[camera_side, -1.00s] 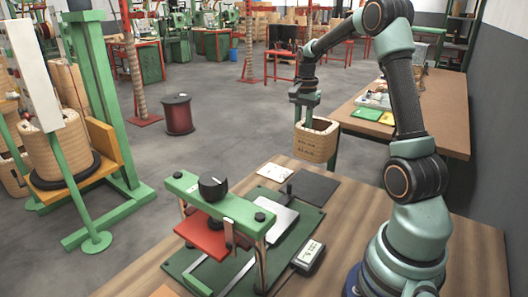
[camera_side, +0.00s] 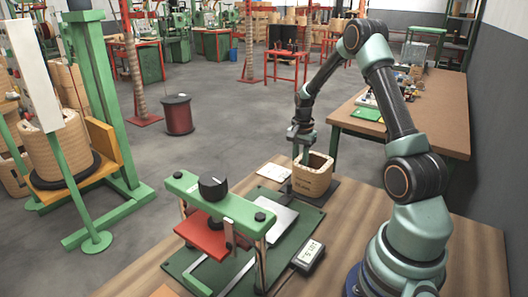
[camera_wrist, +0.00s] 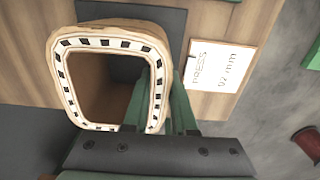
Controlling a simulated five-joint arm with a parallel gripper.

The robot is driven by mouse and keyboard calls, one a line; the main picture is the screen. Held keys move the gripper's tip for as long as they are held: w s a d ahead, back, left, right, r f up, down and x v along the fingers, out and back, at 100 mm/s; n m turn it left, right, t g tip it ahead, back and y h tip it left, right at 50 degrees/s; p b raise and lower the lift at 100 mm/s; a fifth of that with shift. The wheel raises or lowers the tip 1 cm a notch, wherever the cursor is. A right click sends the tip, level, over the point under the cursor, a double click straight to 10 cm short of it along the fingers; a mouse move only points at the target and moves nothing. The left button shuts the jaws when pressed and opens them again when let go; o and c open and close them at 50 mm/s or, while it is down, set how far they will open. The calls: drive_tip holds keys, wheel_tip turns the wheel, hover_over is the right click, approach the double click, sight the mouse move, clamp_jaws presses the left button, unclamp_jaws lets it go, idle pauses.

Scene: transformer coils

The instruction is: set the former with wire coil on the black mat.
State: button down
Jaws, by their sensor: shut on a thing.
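The former with wire coil (camera_side: 312,178) is a tan, hollow, rounded-square block with dark lettering on its side. It is over the black mat (camera_side: 333,187) and hides most of it; I cannot tell whether its base touches. My gripper (camera_side: 305,155) is shut on the former's wall at its left side, from above. In the wrist view the former (camera_wrist: 152,60) shows its open top and a rim with dark marks. Green fingers (camera_wrist: 182,108) pinch its right wall. Part of the mat (camera_wrist: 175,20) shows beyond it.
A green and red press (camera_side: 225,215) stands in front on a green base, with a small display box (camera_side: 308,256) beside it. A white card (camera_side: 272,172) lies left of the mat. Bare wooden bench (camera_side: 365,215) lies to the right.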

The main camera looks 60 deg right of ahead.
drive_tip(key=c, duration=0.7)
unclamp_jaws()
drive_tip(key=shift+f, duration=0.1)
wheel_tip(320, 180, up, 11)
drive_tip(key=shift+r, duration=0.15)
drive_tip(key=shift+a+r, duration=0.15)
drive_tip(key=shift+r, duration=0.45)
drive_tip(key=s+a+r+n+t, duration=0.2)
drive_tip(key=a+n, duration=0.4)
drive_tip(key=a, duration=0.3)
drive_tip(key=s+a+r+n+t, duration=0.1)
drive_tip(key=s+a+r+n, duration=0.2)
drive_tip(key=a+n, duration=0.3)
drive_tip(key=s+a+r+n+t, duration=0.2)
drive_tip(key=a+n, duration=0.4)
drive_tip(key=a, duration=0.6)
drive_tip(key=shift+s+a+r+t, duration=0.1)
drive_tip(key=shift+r+t, duration=0.05)
drive_tip(key=shift+r, duration=0.25)
drive_tip(key=shift+s+a+r+t, duration=0.1)
drive_tip(key=shift+r+t, duration=0.05)
drive_tip(key=shift+r, duration=0.2)
